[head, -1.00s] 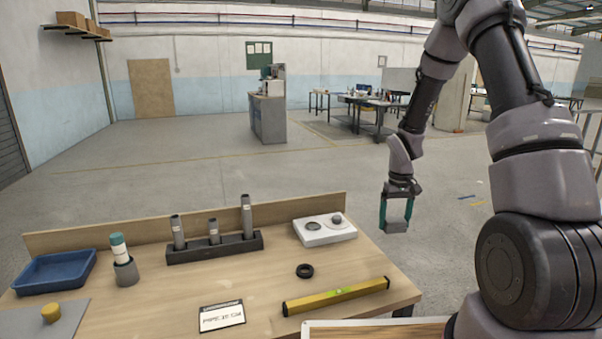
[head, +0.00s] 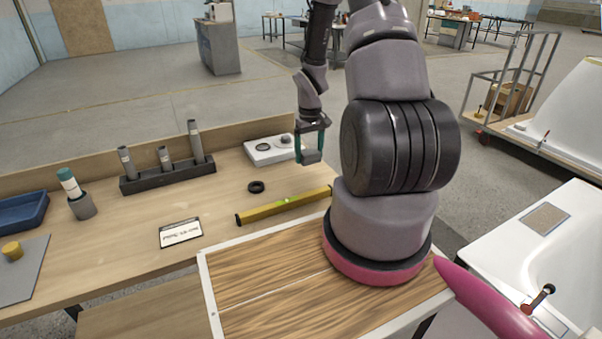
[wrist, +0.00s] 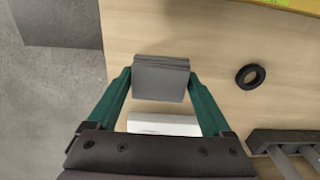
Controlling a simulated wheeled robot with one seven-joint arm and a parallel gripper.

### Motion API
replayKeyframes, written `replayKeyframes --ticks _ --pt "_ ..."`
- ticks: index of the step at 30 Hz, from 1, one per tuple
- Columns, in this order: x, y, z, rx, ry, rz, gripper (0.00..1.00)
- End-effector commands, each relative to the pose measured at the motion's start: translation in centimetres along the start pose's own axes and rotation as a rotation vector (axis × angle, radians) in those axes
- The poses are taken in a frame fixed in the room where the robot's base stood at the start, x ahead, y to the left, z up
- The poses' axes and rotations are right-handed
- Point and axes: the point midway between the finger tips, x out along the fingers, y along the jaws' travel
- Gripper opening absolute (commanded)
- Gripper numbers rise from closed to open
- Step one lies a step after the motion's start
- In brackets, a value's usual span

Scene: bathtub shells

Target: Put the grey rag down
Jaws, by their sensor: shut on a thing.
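My gripper (head: 311,147) has green fingers and is shut on the grey rag (head: 312,157), a small folded grey block. The wrist view shows the rag (wrist: 160,79) squeezed between both fingertips, with wooden bench top below it. In the head view the gripper hangs over the right end of the workbench (head: 130,250), by the white tray with round parts (head: 262,154). In the wrist view this tray (wrist: 165,124) is partly hidden behind my gripper. The height of the rag above the bench is hard to tell.
A black ring (head: 257,187), a yellow spirit level (head: 282,206) and a white card (head: 181,232) lie on the bench. A dark rack (head: 168,177) holds grey tubes. A blue tray (head: 22,212) is at the left. A white bathtub shell (head: 575,225) stands at the right.

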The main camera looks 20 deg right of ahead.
Motion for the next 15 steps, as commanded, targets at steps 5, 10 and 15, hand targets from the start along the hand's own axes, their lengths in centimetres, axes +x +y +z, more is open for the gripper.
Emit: replayKeyframes --ticks 5,10,15 --pt "2.1 -0.1 0.0 -0.001 0.0 0.0 0.39" --pt "3.7 -0.1 0.0 -0.001 -0.002 0.0 0.39" --pt "6.1 -0.1 0.0 0.0 -0.001 0.0 0.39"
